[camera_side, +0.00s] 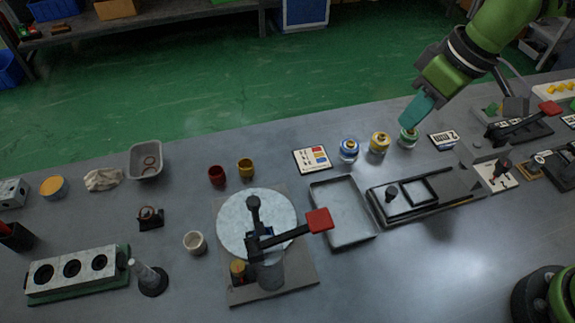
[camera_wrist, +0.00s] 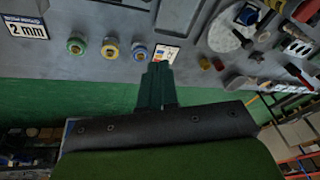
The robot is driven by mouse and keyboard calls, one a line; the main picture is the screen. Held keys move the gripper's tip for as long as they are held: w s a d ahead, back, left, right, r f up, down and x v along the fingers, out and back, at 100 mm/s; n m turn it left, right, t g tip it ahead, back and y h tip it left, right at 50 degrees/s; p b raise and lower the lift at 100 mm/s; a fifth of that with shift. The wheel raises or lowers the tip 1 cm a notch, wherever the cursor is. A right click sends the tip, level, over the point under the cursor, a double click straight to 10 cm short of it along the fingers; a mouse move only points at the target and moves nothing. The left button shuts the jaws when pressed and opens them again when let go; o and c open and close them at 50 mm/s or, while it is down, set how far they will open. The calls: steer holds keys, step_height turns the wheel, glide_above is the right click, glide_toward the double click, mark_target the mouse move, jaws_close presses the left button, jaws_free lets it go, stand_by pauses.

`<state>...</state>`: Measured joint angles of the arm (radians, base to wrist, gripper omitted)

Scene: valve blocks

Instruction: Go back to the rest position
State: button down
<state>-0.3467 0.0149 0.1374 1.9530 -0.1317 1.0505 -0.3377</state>
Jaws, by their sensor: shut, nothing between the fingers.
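My gripper (camera_side: 412,115) has teal fingers that are shut with nothing held. In the side view it hangs at the table's far side, its tips just above the green-banded jar (camera_side: 408,138) in the picture; their height over the table cannot be told. In the wrist view the shut fingers (camera_wrist: 158,70) point toward the table edge, near the colour-marked card (camera_wrist: 165,54). The yellow jar (camera_side: 380,142) and blue jar (camera_side: 349,149) stand in a row with the green-banded one.
A turntable fixture (camera_side: 230,222) with a red-handled clamp (camera_side: 319,220) stands mid-table, beside an empty grey tray (camera_side: 343,212). A black-framed plate (camera_side: 425,195) lies right of it. A holed block (camera_side: 72,270) stands front left. Bare tabletop (camera_side: 430,270) lies front right.

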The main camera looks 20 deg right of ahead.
steer(key=s+d+r+m+t, duration=0.1)
steer(key=s+d+m, duration=0.3)
steer(key=d, duration=0.4)
steer(key=s+d+r+m+t, duration=0.2)
steer(key=s+d+m+t, duration=0.2)
steer(key=d, duration=0.4)
steer(key=shift+s+d+r+m+h, duration=0.2)
steer(key=shift+s+d+m+h, duration=0.15)
steer(key=shift+s+m, duration=0.3)
